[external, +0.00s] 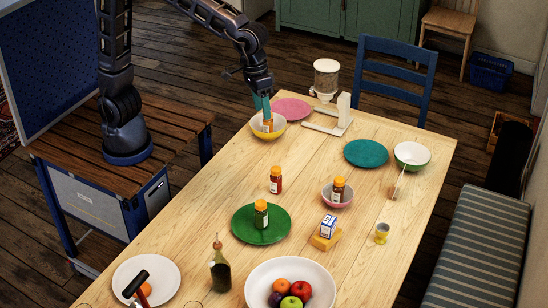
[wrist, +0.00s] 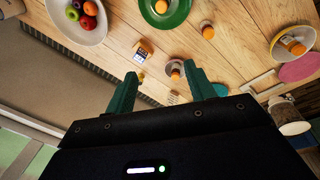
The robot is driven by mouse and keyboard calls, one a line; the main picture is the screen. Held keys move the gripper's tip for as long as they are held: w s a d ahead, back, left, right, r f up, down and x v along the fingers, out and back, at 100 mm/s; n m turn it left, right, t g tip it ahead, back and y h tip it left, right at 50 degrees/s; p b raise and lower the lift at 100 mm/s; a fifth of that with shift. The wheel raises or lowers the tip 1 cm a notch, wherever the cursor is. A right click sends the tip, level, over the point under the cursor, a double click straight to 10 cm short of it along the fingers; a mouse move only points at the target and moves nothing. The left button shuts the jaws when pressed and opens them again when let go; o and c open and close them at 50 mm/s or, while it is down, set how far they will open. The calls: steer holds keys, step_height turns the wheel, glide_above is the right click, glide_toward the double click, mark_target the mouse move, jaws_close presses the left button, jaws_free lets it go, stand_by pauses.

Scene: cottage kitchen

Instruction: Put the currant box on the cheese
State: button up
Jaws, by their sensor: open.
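The yellow bowl (external: 257,132) holds an orange-and-white item. Orange-lidded jars stand on the table, on the green plate (external: 241,232) and in the pink bowl (external: 329,199). A fruit bowl (external: 258,281) and dark bottle (external: 220,268) are at the front.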

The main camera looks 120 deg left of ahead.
steer(key=s+r+m+t, duration=0.1)
steer(key=s+m, duration=0.9)
steer(key=s, duration=2.4)
steer(key=shift+s+d+r+t, duration=0.2)
steer(key=shift+s+r+t, duration=0.15)
steer(key=shift+t, duration=0.45)
